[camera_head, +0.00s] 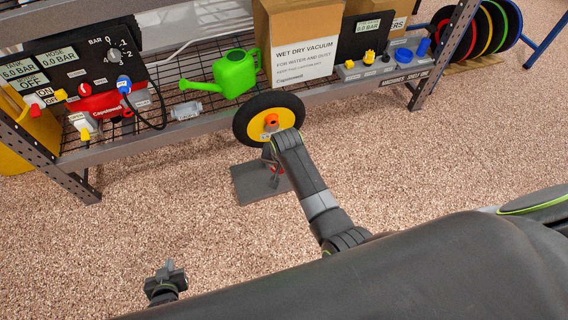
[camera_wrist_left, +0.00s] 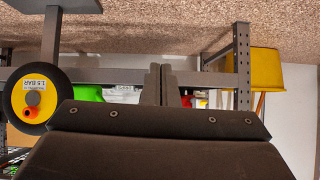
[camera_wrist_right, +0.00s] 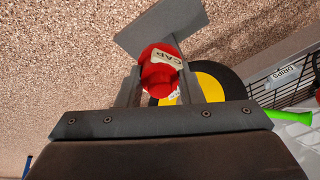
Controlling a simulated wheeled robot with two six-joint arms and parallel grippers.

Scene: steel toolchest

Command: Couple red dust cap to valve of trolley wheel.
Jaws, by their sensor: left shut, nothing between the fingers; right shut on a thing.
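The trolley wheel (camera_head: 244,127) has a black tyre and a yellow hub, and stands upright before the shelf. An orange fitting (camera_head: 271,120), perhaps the valve, shows on its hub; it also shows in the left wrist view (camera_wrist_left: 31,112). My right gripper (camera_wrist_right: 158,80) is shut on the red dust cap (camera_wrist_right: 158,72), labelled CAP. In the head view they are just below the wheel, the cap mostly hidden by my arm. The wheel is partly hidden behind the cap in the right wrist view. My left gripper (camera_head: 166,272) is shut and empty, low over the floor, away from the wheel.
A grey base plate (camera_head: 250,188) lies below the wheel. The steel shelf (camera_head: 190,126) behind holds a green watering can (camera_head: 234,74), a cardboard box (camera_head: 300,30) and a gauge panel (camera_head: 75,58). The speckled floor in front is mostly clear.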

